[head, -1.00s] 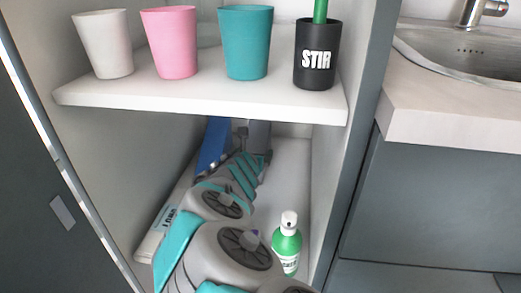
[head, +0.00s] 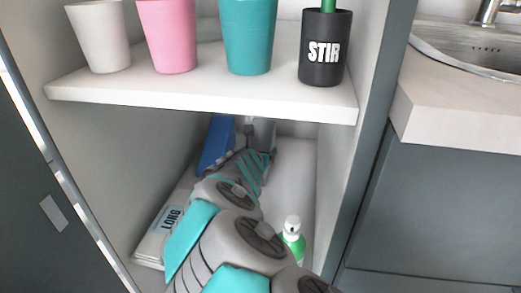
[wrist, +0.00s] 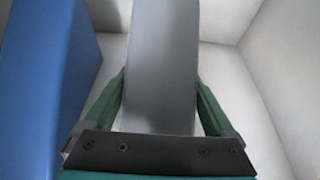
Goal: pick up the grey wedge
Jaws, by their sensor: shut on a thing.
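The grey wedge (wrist: 162,60) stands between the two fingers of my gripper (wrist: 160,105) in the wrist view, with a finger against each side. My gripper is shut on it. In the head view the wedge (head: 262,130) shows only in part, at the back of the lower shelf space, behind my arm. My gripper (head: 244,150) is mostly hidden there by my own arm and the shadow of the upper shelf. I cannot tell whether the wedge touches the shelf floor.
A blue block (wrist: 45,90) stands close left of my gripper. Cabinet walls lie behind and right. A green bottle (head: 293,240) is right of my arm, a box labelled LONG (head: 150,247) left. The upper shelf (head: 200,97) holds cups and a black STIR cup (head: 322,65).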

